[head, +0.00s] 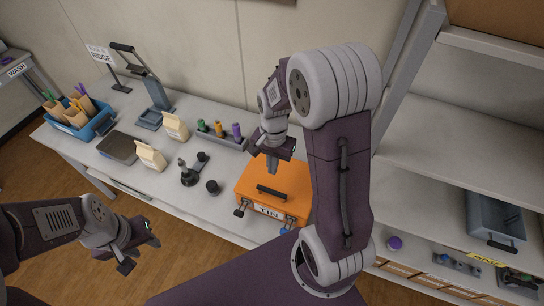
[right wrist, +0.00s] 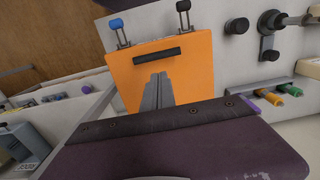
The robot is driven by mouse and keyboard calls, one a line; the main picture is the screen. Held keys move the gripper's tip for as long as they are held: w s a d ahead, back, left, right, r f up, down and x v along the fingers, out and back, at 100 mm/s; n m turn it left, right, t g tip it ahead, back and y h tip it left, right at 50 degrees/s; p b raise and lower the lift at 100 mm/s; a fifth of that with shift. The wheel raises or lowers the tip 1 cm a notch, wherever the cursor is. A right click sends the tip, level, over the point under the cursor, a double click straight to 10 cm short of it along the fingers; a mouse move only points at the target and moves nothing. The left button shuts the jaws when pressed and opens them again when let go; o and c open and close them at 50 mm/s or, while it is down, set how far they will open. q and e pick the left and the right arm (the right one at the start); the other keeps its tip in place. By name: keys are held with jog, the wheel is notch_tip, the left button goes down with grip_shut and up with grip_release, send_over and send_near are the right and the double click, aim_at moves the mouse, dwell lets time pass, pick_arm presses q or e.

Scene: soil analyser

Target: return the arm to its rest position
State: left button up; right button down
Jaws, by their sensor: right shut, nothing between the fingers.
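My right gripper (head: 272,164) hangs over the back part of the orange case (head: 283,184), fingers pointing down. In the right wrist view its fingers (right wrist: 158,92) are shut together with nothing between them, in front of the orange case (right wrist: 188,72). I cannot tell whether the fingertips touch the lid. The case is closed, with a black handle on top and two latches at its front. My left gripper (head: 138,240) is at the lower left, in front of the table and away from everything on it. Whether its fingers are open is unclear.
The table (head: 215,205) carries a black clamp-like stand (head: 190,174), paper bags (head: 150,156), a rack of coloured tubes (head: 222,136), a press (head: 150,90) and a blue bin (head: 85,122). Shelves (head: 460,140) with a grey bin (head: 494,216) stand at the right, close to my right arm.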

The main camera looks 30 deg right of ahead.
jog(key=r, duration=0.3)
jog(key=a+r, duration=0.1)
jog(key=r, duration=0.1)
jog(key=shift+s, duration=0.35)
jog(key=s+a+f+n+t+b, duration=0.1)
jog(key=s+a+f+n+b, duration=0.1)
jog(key=s+f+n+b, duration=0.2)
notch_tip(320, 180, down, 4)
jog(key=s+n, duration=0.2)
jog(key=n, duration=0.3)
jog(key=shift+s+a+f+n, duration=0.15)
jog(key=shift+s+a+n, duration=0.15)
jog(key=shift+a, duration=0.1)
jog(key=shift+s, duration=0.1)
